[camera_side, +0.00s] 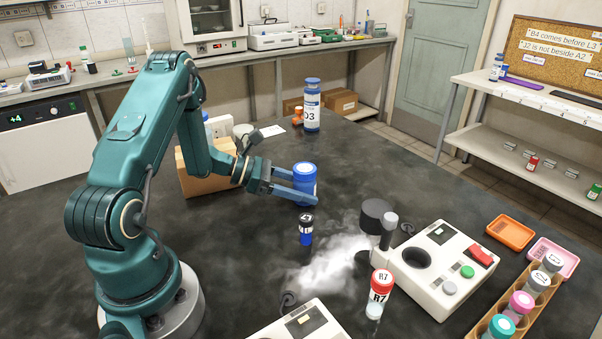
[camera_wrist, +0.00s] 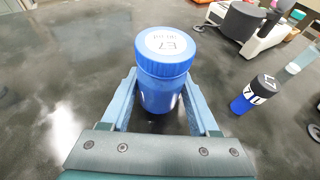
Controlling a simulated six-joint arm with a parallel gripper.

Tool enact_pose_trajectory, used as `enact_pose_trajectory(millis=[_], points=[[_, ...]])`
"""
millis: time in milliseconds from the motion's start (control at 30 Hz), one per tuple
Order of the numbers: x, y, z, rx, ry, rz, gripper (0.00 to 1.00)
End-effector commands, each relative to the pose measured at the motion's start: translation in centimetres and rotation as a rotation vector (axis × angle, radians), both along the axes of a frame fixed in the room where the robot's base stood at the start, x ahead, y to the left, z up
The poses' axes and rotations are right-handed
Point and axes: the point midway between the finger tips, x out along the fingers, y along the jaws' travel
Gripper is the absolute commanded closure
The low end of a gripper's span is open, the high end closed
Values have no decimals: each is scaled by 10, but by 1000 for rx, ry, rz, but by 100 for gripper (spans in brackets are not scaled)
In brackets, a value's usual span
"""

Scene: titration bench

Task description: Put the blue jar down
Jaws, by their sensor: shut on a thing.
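The blue jar (camera_side: 304,177) is upright between the fingers of my gripper (camera_side: 298,187) in the side view. In the wrist view the jar (camera_wrist: 163,75) has a blue lid with a white label reading E7 and smaller print. My gripper is shut on its sides, with a finger on either side of the body. The jar's base is low over the dark bench top (camera_side: 240,260); I cannot tell whether it touches.
A small blue jar with a black lid (camera_side: 306,229) stands close in front. A white device (camera_side: 433,270) with a dark round well and a red-capped R7 vial (camera_side: 380,293) are to the right. A cardboard box (camera_side: 200,181) is left.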

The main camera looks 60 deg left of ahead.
Motion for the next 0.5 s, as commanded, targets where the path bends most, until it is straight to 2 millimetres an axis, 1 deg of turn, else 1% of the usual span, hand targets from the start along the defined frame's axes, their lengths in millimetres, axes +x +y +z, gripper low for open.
enact_pose_trajectory(millis=[500], points=[[0, 0, -10, -1, -1, 0, 98]])
